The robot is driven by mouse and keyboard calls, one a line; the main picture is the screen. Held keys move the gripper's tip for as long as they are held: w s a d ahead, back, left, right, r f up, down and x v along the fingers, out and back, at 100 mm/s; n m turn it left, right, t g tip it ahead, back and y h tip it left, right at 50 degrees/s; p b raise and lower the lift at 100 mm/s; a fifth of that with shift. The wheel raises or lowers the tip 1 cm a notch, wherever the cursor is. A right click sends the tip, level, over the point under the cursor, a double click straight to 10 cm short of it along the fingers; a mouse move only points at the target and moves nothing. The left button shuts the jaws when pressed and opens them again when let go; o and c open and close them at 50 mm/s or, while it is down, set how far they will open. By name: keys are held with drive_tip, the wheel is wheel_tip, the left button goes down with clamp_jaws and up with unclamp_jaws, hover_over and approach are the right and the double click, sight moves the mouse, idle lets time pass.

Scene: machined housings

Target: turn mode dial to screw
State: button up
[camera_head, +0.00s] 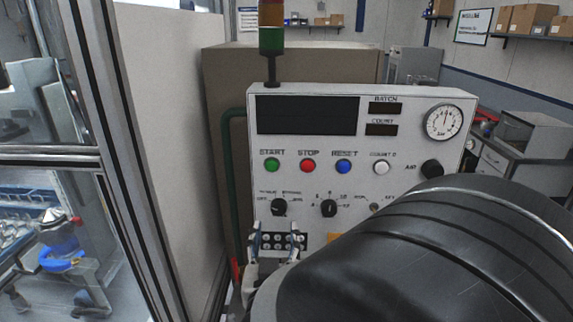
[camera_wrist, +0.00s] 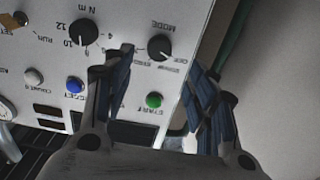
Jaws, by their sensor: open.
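The mode dial (camera_head: 279,207) is a round black knob at the left of the white control panel, with small labels around it. In the wrist view, turned over, the mode dial (camera_wrist: 160,47) shows below the word MODE; its pointer seems to face the OFF label, but the mark is small. The SCREW label is too blurred to read surely. My gripper (camera_head: 277,236) is open and empty, just below the dial in the head view. In the wrist view my gripper (camera_wrist: 160,72) has its fingers spread apart, with the dial beyond the gap between their tips, not visibly touched.
The torque dial (camera_head: 328,207) stands close to the right of the mode dial. Above are green START (camera_head: 272,165), red STOP (camera_head: 308,166), blue RESET (camera_head: 343,167) and white (camera_head: 381,168) buttons. A glazed door frame (camera_head: 100,130) stands at left. My dark arm covers the lower right.

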sight(278, 211)
drive_tip(key=w, duration=0.8)
drive_tip(key=shift+w+d, duration=0.1)
drive_tip(key=shift+d, duration=0.1)
drive_tip(key=c, duration=1.1)
